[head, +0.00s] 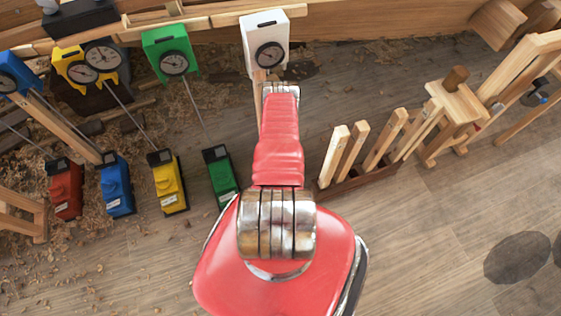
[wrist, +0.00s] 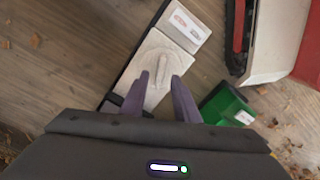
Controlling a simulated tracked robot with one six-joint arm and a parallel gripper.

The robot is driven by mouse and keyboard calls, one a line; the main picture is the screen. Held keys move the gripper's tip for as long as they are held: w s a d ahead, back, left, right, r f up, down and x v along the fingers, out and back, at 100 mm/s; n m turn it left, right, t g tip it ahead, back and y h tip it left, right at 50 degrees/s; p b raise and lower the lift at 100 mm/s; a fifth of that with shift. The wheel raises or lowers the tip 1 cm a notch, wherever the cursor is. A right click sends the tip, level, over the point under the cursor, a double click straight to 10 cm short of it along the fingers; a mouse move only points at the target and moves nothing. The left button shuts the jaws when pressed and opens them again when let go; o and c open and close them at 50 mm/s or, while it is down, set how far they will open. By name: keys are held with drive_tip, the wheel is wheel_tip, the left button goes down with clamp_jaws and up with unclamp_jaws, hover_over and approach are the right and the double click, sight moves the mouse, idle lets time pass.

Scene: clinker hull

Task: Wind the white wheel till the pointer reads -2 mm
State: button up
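The white gauge box (head: 265,30) hangs on the hull planking at the top of the head view. Its round dial (head: 270,56) is dark with a light pointer, too small to read. In the wrist view, the white floor unit (wrist: 138,94) lies below my gripper. In the head view my arm hides this unit.
The green unit (head: 221,175) stands close by, also at right in the wrist view (wrist: 226,106). Yellow (head: 168,182), blue (head: 116,187) and red (head: 65,189) units stand further left. A rack of wooden pieces (head: 358,178) is right of my arm. Bare floor lies lower right.

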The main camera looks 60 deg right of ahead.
drive_tip(key=shift+f, duration=1.8)
clamp_jaws()
